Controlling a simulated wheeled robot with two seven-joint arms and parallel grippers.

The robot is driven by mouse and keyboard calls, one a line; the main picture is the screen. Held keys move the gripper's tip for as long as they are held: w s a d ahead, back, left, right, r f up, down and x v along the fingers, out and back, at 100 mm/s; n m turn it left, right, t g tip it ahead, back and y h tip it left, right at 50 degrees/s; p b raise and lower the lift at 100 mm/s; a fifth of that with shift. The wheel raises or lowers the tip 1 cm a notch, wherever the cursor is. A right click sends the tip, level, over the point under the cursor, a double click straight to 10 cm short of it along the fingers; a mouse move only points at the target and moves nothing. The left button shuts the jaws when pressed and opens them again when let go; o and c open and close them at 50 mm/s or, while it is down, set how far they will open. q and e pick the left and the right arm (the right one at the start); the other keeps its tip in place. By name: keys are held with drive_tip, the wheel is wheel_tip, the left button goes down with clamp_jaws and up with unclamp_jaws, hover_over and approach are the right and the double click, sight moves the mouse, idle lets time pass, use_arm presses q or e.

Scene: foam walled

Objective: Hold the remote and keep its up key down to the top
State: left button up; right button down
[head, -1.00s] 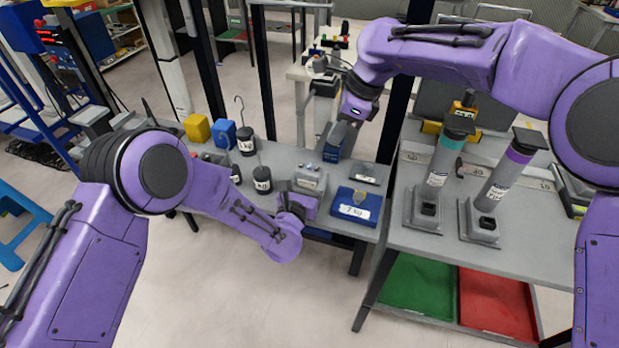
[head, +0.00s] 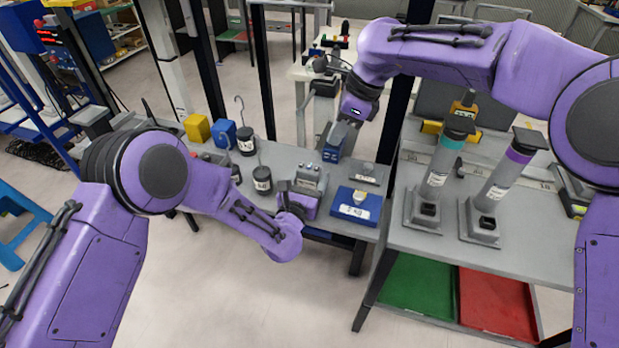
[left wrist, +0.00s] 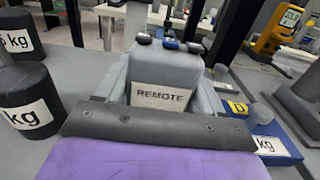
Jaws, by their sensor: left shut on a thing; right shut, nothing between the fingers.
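The remote (head: 309,174) is a grey box with small keys on top; its REMOTE label faces the camera in the left wrist view (left wrist: 163,95). My left gripper (head: 303,192) is shut on the remote from the near side. In the left wrist view, dark and blue keys stand on the remote's top, and nothing visibly touches them there. My right gripper (head: 331,155) is shut and empty, pointing down just right of the remote's top in the head view. I cannot tell whether it touches a key.
A blue kg-labelled block (head: 357,208) lies right of the remote, with a small piece above it. Black kg weights (head: 262,180), a blue block (head: 222,133) and a yellow block (head: 197,128) stand left. Two tubes (head: 489,195) stand on the right table.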

idle(0.3)
drive_tip(key=a+n+t+y, duration=0.1)
drive_tip(key=a+r+n+t+y, duration=0.1)
drive_tip(key=t, duration=0.1)
drive_tip(key=a+r+n+t+y, duration=0.1)
drive_tip(key=shift+a+n+t, duration=0.2)
drive_tip(key=shift+n+t, duration=0.1)
drive_tip(key=shift+t, duration=0.1)
drive_tip(key=shift+f, duration=0.1)
hover_over(320, 173)
drive_tip(key=shift+w+f, duration=0.15)
drive_tip(key=shift+f, duration=4.15)
drive_tip(key=shift+f, duration=0.15)
drive_tip(key=shift+f, duration=0.3)
